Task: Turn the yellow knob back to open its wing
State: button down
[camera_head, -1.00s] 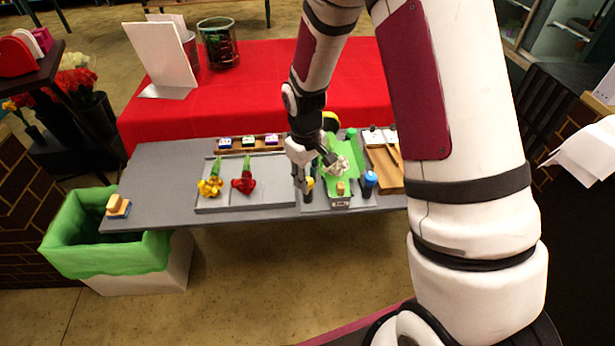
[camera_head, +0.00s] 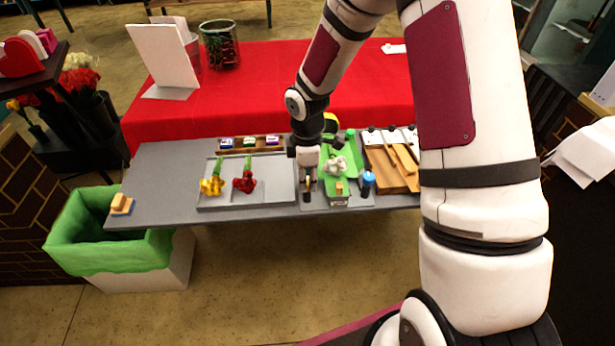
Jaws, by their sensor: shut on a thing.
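My gripper (camera_head: 308,178) points down at the left side of the wrapping fixture and is shut on the yellow knob (camera_head: 308,183), which is mostly hidden between the fingers. A dark post shows below the knob. Next to it, a green sheet (camera_head: 341,158) lies on the fixture with white flowers (camera_head: 335,165) on it. A blue knob (camera_head: 368,178) stands at the fixture's right side, apart from my gripper. The wings are too small and covered to tell their exact position.
A grey tray (camera_head: 275,195) with yellow flowers (camera_head: 211,186) and red flowers (camera_head: 245,181) lies to the left. A wooden board (camera_head: 385,176) lies to the right. A green-lined bin (camera_head: 70,250) stands at the table's left end.

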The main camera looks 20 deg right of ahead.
jog(key=shift+n, duration=0.9)
jog(key=c, duration=1.3)
grip_release()
notch_tip(320, 180, up, 12)
jog(key=shift+s, duration=0.25)
